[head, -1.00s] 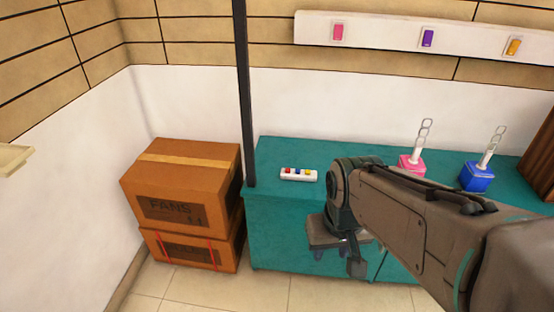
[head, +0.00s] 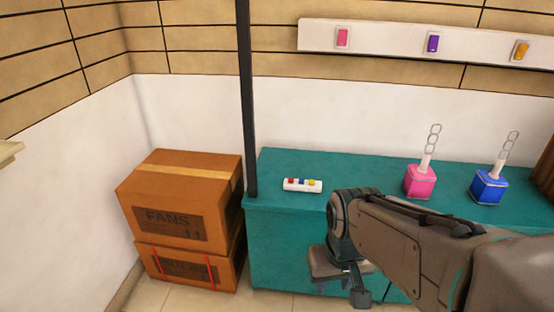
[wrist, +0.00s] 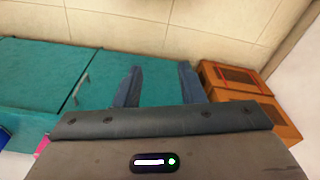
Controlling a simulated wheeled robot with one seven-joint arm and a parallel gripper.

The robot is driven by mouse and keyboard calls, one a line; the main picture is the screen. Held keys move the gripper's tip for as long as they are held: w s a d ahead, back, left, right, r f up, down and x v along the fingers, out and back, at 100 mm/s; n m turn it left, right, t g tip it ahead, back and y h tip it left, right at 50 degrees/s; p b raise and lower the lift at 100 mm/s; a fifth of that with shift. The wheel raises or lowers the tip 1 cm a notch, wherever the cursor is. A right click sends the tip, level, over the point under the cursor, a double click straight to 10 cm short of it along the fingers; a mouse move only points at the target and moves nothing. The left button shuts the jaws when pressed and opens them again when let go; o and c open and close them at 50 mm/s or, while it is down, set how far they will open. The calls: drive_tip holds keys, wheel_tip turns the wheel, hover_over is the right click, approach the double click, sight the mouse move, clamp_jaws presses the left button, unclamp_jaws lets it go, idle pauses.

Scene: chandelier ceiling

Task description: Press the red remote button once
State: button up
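The remote (head: 302,188) is a small white bar on the left part of the teal counter. It carries a red button (head: 290,181) at its left end, then a blue and a yellow one. My gripper (head: 346,285) hangs in front of the counter, lower than the remote and to its right, apart from it. In the wrist view my gripper (wrist: 160,84) has two blue-grey fingers spread apart with nothing between them. The remote cannot be made out in the wrist view.
The teal counter (head: 285,250) bears a pink (head: 420,182) and a blue (head: 488,186) chain-topped block. Stacked cardboard boxes (head: 175,195) stand left of a dark post (head: 246,100). Coloured switches line a white wall strip (head: 385,38). Tiled floor (wrist: 140,25) is clear before the counter.

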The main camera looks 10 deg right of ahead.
clamp_jaws()
idle(1.5)
